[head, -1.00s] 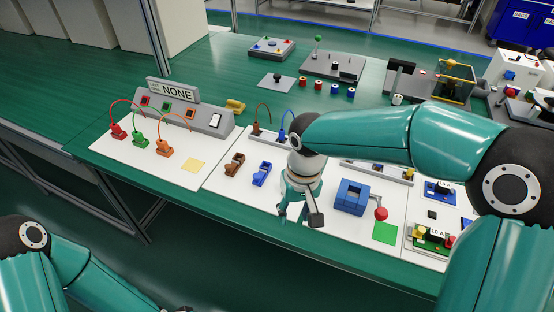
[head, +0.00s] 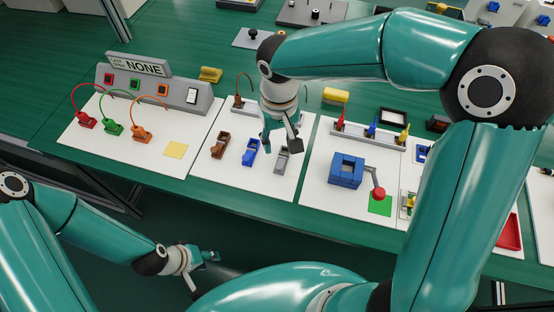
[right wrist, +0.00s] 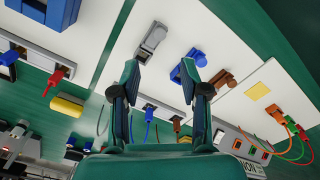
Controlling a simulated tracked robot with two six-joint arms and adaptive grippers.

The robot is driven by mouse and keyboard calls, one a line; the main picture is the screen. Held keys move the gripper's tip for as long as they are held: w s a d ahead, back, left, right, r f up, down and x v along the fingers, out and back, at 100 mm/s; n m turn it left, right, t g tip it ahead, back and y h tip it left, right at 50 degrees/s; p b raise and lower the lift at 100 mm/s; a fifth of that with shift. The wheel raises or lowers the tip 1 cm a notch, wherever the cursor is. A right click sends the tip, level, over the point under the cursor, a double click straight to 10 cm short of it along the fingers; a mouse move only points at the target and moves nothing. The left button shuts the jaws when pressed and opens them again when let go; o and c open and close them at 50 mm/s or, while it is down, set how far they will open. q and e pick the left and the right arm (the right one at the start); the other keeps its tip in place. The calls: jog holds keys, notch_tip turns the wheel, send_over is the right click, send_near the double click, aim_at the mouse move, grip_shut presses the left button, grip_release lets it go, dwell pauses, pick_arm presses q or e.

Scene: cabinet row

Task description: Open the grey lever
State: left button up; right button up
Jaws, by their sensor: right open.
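The grey lever (head: 282,160) is a small block on the middle white panel, right of the blue lever (head: 250,152) and brown lever (head: 219,144). My right gripper (head: 281,141) is open and empty above the panel, just behind and over the grey lever, hiding part of it. In the right wrist view the grey lever (right wrist: 152,40) shows beyond the spread fingers (right wrist: 160,75), clear of them. The blue lever (right wrist: 188,68) lies beyond the other fingertip. My left gripper (head: 207,270) is open and empty, low in front of the table.
A grey display box (head: 165,90) reading NONE stands at the left with plugged wires. A blue block (head: 345,171) and red-knobbed lever (head: 379,193) are on the panel to the right. A yellow block (head: 335,96) lies behind.

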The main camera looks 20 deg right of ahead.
aim_at(278, 164)
notch_tip(278, 164, down, 10)
jog(key=shift+r, duration=0.1)
dwell(0.4)
grip_shut()
jog(key=shift+a, duration=0.1)
